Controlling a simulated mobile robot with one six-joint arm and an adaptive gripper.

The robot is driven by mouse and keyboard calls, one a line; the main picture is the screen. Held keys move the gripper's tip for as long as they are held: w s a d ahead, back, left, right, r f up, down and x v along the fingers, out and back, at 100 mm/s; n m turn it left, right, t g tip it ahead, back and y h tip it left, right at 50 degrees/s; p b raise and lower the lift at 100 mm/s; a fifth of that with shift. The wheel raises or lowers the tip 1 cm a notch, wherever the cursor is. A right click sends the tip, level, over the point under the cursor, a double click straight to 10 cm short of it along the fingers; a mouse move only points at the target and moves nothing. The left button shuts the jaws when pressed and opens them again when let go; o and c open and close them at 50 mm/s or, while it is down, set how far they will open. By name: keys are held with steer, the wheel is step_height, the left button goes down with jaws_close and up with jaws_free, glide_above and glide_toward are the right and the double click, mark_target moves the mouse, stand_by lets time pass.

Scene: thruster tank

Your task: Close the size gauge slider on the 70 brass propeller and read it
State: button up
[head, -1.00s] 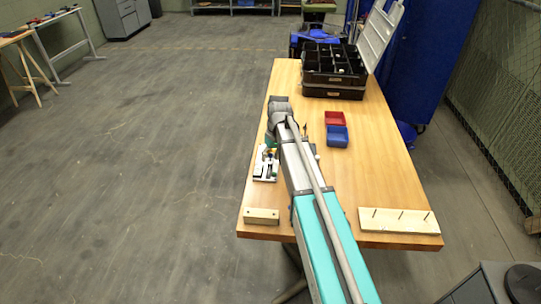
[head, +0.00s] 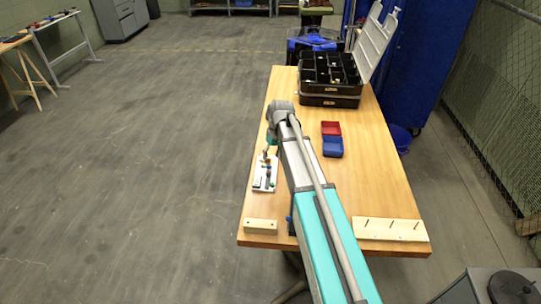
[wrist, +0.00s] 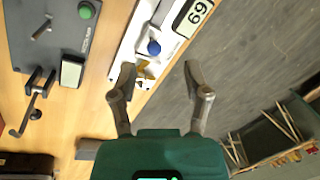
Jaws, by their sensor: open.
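The size gauge is a white plate (head: 265,172) by the table's left edge. In the wrist view the white gauge (wrist: 128,50) carries a blue knob (wrist: 153,47) and a label or display (wrist: 193,15) that seems to read 69 as pictured. A small brass-coloured piece (wrist: 146,72), possibly the propeller, shows beside the knob; its shape is partly unclear. My gripper (wrist: 160,80) is open, its two fingers spread apart with nothing between the tips but the gauge and floor beyond. In the head view my gripper (head: 268,152) is at the gauge's far end.
A grey plate (wrist: 55,45) with a green knob and metal fittings lies beside the gauge. Red (head: 331,128) and blue (head: 332,147) bins stand right of my arm. A black toolbox (head: 330,100) is behind. A wooden block (head: 261,226) and pegged board (head: 390,230) lie at the near edge.

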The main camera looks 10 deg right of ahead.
step_height(320, 180, up, 6)
steer(key=d+r+p, duration=0.1)
steer(key=p, duration=0.5)
steer(key=s+a+f+m+h+b, duration=0.1)
steer(key=s+f+b, duration=0.1)
steer(key=s, duration=0.8)
steer(key=s+a+f+m+h+b, duration=0.1)
steer(key=s+f+m, duration=0.1)
steer(key=s, duration=0.9)
steer(key=shift+f+t+b, duration=0.2)
steer(key=shift+t+b, duration=0.1)
steer(key=shift+b, duration=0.05)
stand_by(3.2)
